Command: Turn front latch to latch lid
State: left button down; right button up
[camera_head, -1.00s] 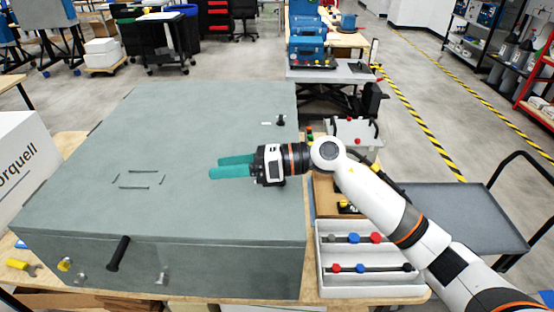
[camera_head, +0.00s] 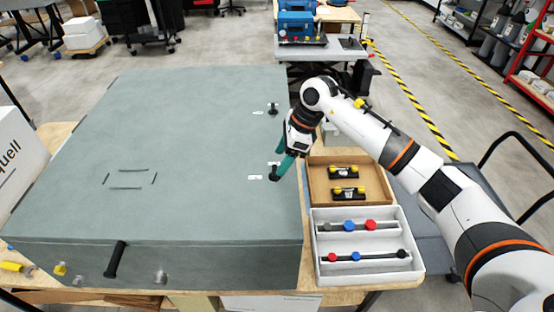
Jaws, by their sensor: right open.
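The grey-green analyser lid (camera_head: 190,150) lies closed-looking on its case. The front latch (camera_head: 273,175) is a small dark piece near the lid's right edge, beside a white label. A similar rear latch (camera_head: 272,108) stands farther back on the same edge. My right gripper (camera_head: 281,171) points down at the front latch with its teal fingers open. Its fingertips are at or right beside the latch, partly hiding it; I cannot tell whether they touch it. My left gripper is not in view.
A cardboard tray (camera_head: 316,187) with two black-and-yellow parts and a white tray (camera_head: 318,269) with coloured-knob rods stand right of the case. A black handle (camera_head: 115,259) is on the case's front. A white box (camera_head: 14,165) stands at left. The lid's middle is clear.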

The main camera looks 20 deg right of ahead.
aim_at(275, 169)
jog(key=shift+p+x, duration=0.5)
jog(key=shift+x, duration=1.45)
jog(key=c, duration=1)
